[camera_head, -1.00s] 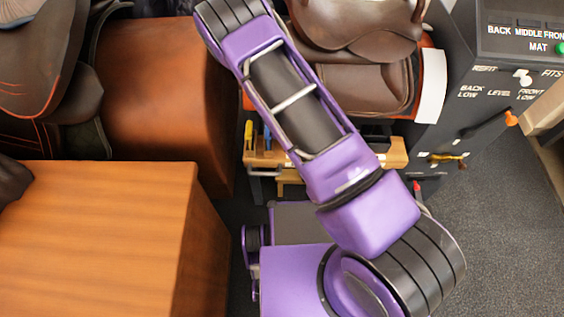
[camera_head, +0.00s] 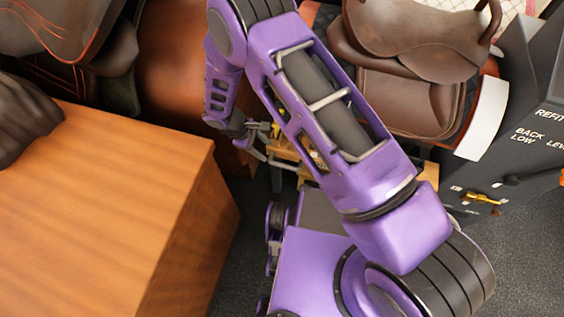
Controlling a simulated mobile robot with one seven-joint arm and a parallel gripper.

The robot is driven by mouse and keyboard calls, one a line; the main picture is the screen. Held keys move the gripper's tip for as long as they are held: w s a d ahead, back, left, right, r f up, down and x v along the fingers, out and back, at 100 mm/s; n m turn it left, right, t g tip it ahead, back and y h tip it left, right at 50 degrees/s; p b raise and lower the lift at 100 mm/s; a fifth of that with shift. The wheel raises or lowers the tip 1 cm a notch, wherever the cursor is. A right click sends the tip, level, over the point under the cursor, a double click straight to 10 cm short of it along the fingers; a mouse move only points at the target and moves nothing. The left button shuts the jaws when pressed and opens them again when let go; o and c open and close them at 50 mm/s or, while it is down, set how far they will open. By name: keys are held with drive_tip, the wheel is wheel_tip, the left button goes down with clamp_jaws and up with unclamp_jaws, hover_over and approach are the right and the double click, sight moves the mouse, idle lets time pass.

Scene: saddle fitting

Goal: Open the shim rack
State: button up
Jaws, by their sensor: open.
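No part is labelled as the shim rack, and I cannot tell for sure which thing it is. A low light-wood piece (camera_head: 285,150) with small tools stands behind my arm, which hides most of it. My gripper (camera_head: 262,142) is open at the left end of this wood piece, near a small yellow item. I cannot tell if it touches anything. A dark grey console (camera_head: 528,120) at the right has the words REFIT and BACK LOW, and a yellow handle (camera_head: 483,198) sits on its lower face.
A brown saddle (camera_head: 410,100) sits on a stand behind my arm, with a white flap (camera_head: 483,118) at its side. A large wooden block (camera_head: 110,210) fills the lower left, with an orange-brown rounded body (camera_head: 175,85) behind it. Grey floor is open at the lower right.

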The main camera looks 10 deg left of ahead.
sight(283, 165)
drive_tip(key=x, duration=1.3)
drive_tip(key=shift+b, duration=0.4)
clamp_jaws()
idle(0.6)
